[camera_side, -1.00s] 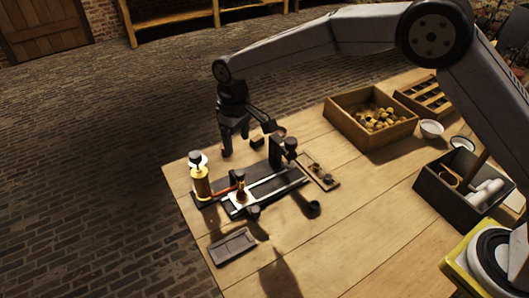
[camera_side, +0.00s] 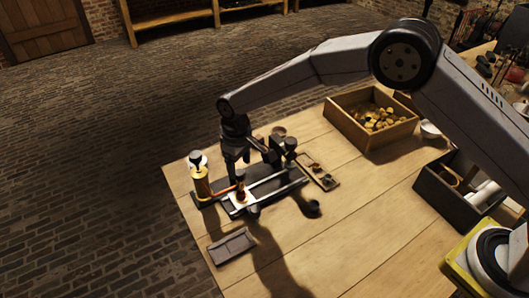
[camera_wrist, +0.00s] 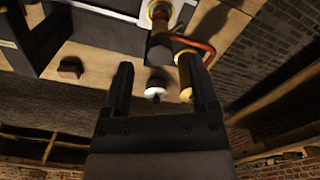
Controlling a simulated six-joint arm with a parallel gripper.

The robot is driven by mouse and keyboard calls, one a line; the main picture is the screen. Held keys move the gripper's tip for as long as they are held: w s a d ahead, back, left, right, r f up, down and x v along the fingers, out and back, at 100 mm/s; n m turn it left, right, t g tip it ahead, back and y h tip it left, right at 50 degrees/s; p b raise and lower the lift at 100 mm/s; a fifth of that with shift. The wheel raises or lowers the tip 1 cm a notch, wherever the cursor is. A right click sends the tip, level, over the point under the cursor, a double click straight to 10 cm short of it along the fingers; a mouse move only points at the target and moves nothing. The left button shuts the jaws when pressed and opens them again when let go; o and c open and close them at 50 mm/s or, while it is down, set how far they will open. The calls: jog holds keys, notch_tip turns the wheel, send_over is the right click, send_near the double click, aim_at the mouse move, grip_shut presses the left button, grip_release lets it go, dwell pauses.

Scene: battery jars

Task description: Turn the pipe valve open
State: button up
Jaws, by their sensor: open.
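The pipe rig stands on a dark base (camera_side: 276,193) near the table's far-left end. A brass cylinder (camera_side: 200,184) with a dark cap joins a copper-red pipe (camera_side: 222,191), which leads to a small brass fitting (camera_side: 241,197) that I take for the valve. The wrist view shows the red pipe (camera_wrist: 197,44), and a dark handle-like piece (camera_wrist: 160,44) by the fitting (camera_wrist: 159,12). My gripper (camera_wrist: 157,70) is open and empty, pointing toward this piece, which lies just ahead between the fingertips. Contact cannot be told. In the side view, my gripper partly hides the rig.
A wooden box of brass pieces (camera_side: 351,98) stands at the back right. A dark crate (camera_side: 430,192) stands at the right. A small wooden tray (camera_side: 330,183) lies right of the rig, a dark flat tray (camera_side: 231,247) in front. The front middle of the table is clear.

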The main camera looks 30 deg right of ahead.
aim_at(240, 176)
jog(key=shift+f, duration=1.35)
grip_shut()
